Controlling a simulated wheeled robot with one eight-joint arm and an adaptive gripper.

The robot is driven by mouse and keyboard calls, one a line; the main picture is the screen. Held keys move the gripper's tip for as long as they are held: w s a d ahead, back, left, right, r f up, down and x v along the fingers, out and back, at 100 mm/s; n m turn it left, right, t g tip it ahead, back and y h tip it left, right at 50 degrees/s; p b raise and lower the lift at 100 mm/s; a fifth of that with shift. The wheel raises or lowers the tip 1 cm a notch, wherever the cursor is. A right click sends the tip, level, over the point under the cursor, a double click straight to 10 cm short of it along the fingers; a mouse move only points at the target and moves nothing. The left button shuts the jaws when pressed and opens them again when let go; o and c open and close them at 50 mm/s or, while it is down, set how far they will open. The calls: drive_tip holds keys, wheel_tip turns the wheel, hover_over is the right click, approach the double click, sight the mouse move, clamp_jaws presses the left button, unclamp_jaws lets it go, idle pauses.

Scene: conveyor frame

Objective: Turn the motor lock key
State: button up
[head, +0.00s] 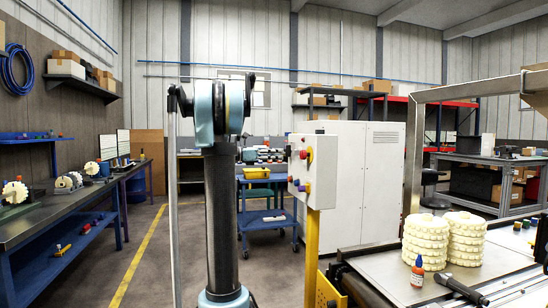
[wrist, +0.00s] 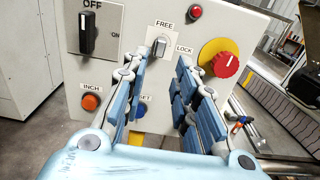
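The control panel (wrist: 205,30) fills the upper wrist view. In the head view the same control box (head: 322,187) stands on a yellow post. The motor lock key (wrist: 160,47) is a small silver key switch between the FREE and LOCK labels. It stands nearly upright, below FREE. My gripper (wrist: 156,72) is open, its two blue-padded fingers spread with an empty gap. The key shows just beyond the fingertips, in line with the gap, and no contact is visible. I cannot make out the gripper in the head view.
Around the key are a black OFF/ON switch (wrist: 87,35), a red knob on a yellow plate (wrist: 220,63), an orange INCH button (wrist: 91,102) and a blue button (wrist: 138,110) partly behind the left finger. A conveyor (head: 375,268) lies right of the box.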

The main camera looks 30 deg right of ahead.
sight(297, 153)
drive_tip(key=x, duration=0.8)
drive_tip(key=shift+r, duration=0.15)
drive_tip(key=shift+w, duration=0.1)
clamp_jaws()
